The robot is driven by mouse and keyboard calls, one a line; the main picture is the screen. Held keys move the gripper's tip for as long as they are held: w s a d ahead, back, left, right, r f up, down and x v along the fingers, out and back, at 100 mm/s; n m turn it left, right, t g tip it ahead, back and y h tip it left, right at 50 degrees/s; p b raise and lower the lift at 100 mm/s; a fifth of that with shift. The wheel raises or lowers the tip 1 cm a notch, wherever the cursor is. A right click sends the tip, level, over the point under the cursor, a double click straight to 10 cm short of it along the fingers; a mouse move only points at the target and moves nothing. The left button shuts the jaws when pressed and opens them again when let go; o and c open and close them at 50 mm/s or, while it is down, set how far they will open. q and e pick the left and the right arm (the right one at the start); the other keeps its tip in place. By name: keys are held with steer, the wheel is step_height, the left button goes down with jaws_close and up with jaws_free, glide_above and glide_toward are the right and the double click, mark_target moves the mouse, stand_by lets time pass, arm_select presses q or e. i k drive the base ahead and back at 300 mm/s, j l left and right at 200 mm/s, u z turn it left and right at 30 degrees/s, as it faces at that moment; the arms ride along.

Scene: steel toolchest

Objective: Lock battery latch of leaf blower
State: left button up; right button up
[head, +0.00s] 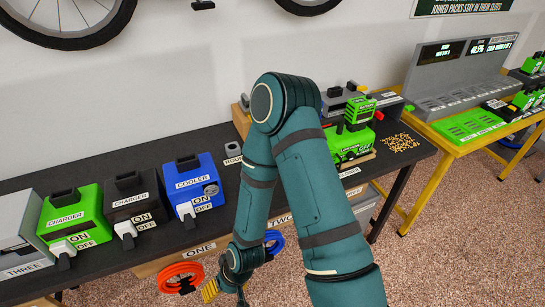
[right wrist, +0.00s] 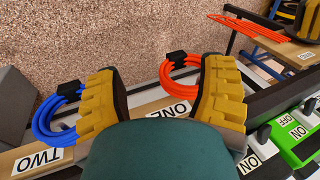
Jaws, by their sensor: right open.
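A green machine (head: 348,146) with a green battery-like block (head: 360,108) on top stands on the dark bench, behind my right arm. It may be the leaf blower; my arm hides its left part, and I cannot make out a latch or its state. My right gripper (head: 226,290) is low at the bench's front edge, far from this machine. In the right wrist view the right gripper (right wrist: 162,102) has its yellow fingers wide apart with nothing between them. My left gripper is in neither view.
An orange cable coil (head: 181,278) and a blue coil (head: 274,242) hang at the front near my right gripper. A yellow-framed table (head: 470,143) stands right.

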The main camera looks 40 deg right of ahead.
mark_target(378, 114)
steer(key=k+z, duration=0.1)
steer(key=z, duration=1.75)
